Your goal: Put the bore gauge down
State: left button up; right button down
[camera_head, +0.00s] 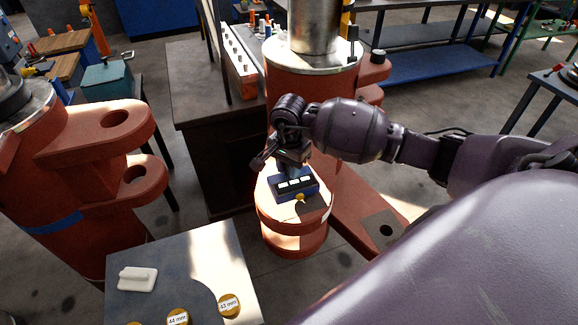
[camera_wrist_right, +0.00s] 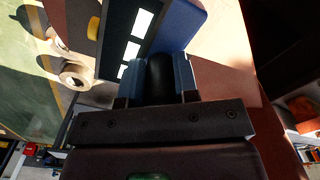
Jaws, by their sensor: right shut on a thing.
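The bore gauge (camera_head: 294,184) appears as a blue and black block with three white panels and a gold knob at its front. It is at the flat round top of a red machine post (camera_head: 314,212); I cannot tell whether it rests there or hangs just above. My right gripper (camera_head: 290,162) is over it, pointing down. In the right wrist view the gripper's fingers (camera_wrist_right: 156,80) are shut on its black grip, with the white panels (camera_wrist_right: 131,48) beyond. My left gripper is not in view.
A grey table (camera_head: 190,258) at the lower left carries a white block (camera_head: 137,279) and gold discs marked 43 mm (camera_head: 229,304) and 44 mm (camera_head: 177,317). A red machine with lugs (camera_head: 100,135) stands left. A metal cylinder (camera_head: 315,25) rises behind my gripper.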

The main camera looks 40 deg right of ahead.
jog(key=shift+f+b, duration=0.3)
jog(key=shift+f, duration=0.1)
jog(key=c, duration=0.9)
grip_release()
jog(key=shift+o, duration=0.2)
jog(key=shift+r, duration=0.15)
notch_tip(320, 180, up, 13)
jog(key=shift+f, duration=0.1)
